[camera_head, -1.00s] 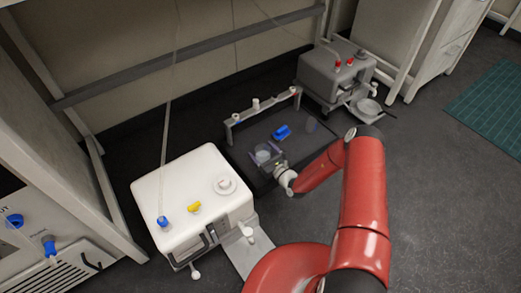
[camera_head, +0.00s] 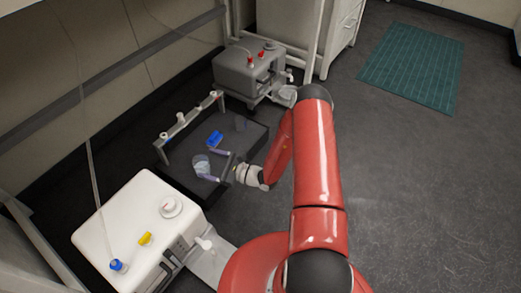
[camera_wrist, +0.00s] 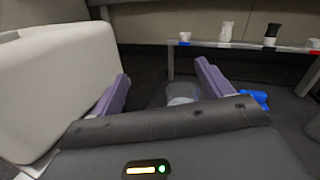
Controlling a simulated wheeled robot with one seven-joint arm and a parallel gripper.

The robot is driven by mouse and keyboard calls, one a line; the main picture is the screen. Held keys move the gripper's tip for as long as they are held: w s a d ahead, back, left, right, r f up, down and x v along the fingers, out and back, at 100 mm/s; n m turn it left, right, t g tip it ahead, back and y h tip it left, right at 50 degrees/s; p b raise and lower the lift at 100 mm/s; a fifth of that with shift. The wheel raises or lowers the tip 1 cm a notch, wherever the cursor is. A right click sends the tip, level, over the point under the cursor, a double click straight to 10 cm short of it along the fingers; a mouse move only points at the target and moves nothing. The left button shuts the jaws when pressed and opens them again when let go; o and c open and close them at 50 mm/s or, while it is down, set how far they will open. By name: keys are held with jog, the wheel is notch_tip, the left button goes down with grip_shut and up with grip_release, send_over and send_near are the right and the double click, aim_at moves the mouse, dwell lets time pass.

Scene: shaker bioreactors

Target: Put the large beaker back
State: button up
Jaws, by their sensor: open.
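A clear beaker (camera_head: 201,165) stands on the dark shaker platform (camera_head: 190,196). It also shows in the wrist view (camera_wrist: 182,92), beyond and between my fingers, its lower part hidden by the gripper body. My gripper (camera_head: 222,168) is open, with its two purple fingers apart. The fingers are close to the beaker on its right side in the head view. Nothing shows held between them. A second, faint clear vessel (camera_head: 240,122) stands farther back on the platform.
A blue object (camera_head: 215,138) lies on the platform behind the beaker. A rail (camera_head: 190,118) with small fittings runs along the platform's back. A white box unit (camera_head: 130,215) stands at the front left, a grey one (camera_head: 245,75) behind. Open floor with a green mat (camera_head: 412,65) lies right.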

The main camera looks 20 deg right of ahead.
jog(key=s+a+r+n+g+h, duration=0.1)
jog(key=s+r+n+g, duration=0.35)
jog(key=r, duration=0.25)
jog(key=s+a+r+n+g, duration=0.2)
jog(key=s+r+n+g, duration=0.2)
jog(key=r+n, duration=0.25)
jog(key=s+a+r+n+g+h, duration=0.1)
jog(key=s+r+n+g, duration=0.35)
jog(key=r, duration=0.35)
jog(key=s+d+r+n+t+h, duration=0.7)
jog(key=s+d+r+h, duration=0.5)
jog(key=s+r, duration=0.3)
jog(key=shift+d+n, duration=0.3)
jog(key=shift+n, duration=0.35)
